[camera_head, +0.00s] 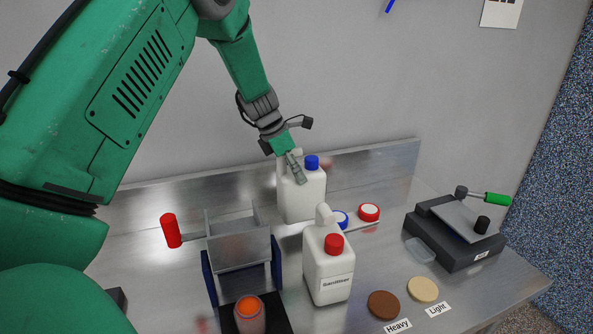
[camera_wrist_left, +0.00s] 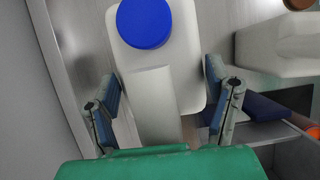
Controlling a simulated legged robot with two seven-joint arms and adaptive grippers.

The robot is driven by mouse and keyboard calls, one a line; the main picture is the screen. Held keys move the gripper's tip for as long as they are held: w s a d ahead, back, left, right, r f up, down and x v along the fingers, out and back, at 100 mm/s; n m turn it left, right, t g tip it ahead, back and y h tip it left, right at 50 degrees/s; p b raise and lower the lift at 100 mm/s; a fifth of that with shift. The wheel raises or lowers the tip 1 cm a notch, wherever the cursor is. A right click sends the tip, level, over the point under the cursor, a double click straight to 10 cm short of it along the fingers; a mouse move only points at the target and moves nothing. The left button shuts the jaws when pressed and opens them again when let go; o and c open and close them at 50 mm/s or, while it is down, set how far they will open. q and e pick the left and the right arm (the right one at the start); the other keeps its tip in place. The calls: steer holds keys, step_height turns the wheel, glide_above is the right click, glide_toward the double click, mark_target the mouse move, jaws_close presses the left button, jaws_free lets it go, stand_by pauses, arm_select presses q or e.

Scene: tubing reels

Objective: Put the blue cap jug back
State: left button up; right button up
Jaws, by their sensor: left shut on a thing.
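The blue cap jug (camera_head: 303,196) is a white jug with a blue cap, upright at the back of the metal table. It also shows close up in the left wrist view (camera_wrist_left: 183,62), cap toward the top. My left gripper (camera_head: 297,168) is shut on it from above, with a finger on each side of its handle section in the wrist view (camera_wrist_left: 160,82). My right gripper is not in view.
A red-capped jug (camera_head: 328,268) stands just in front. A metal box-like fixture (camera_head: 240,246) with a red handle (camera_head: 171,231) is at left. Blue (camera_head: 340,218) and red (camera_head: 369,212) round pieces sit at right, near a black device (camera_head: 455,236). Brown (camera_head: 384,305) and tan (camera_head: 423,290) discs lie in front.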

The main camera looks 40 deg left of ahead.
mark_target(297, 185)
arm_select(q)
steer(key=shift+w+d+f, duration=0.2)
steer(key=shift+d+f, duration=0.35)
steer(key=shift+f, duration=0.1)
step_height(297, 185, down, 3)
steer(key=shift+s+r, duration=0.1)
steer(key=shift+s, duration=0.05)
steer(key=shift+a+f, duration=0.2)
steer(key=shift+f, duration=0.1)
steer(key=shift+a+f, duration=0.1)
steer(key=shift+a, duration=0.15)
steer(key=o, duration=1.7)
steer(key=shift+f, duration=0.1)
steer(key=shift+d+r, duration=0.3)
steer(key=shift+d, duration=0.05)
steer(key=v, duration=1)
steer(key=shift+s+a, duration=0.15)
steer(key=shift+a, duration=0.1)
steer(key=shift+v, duration=0.75)
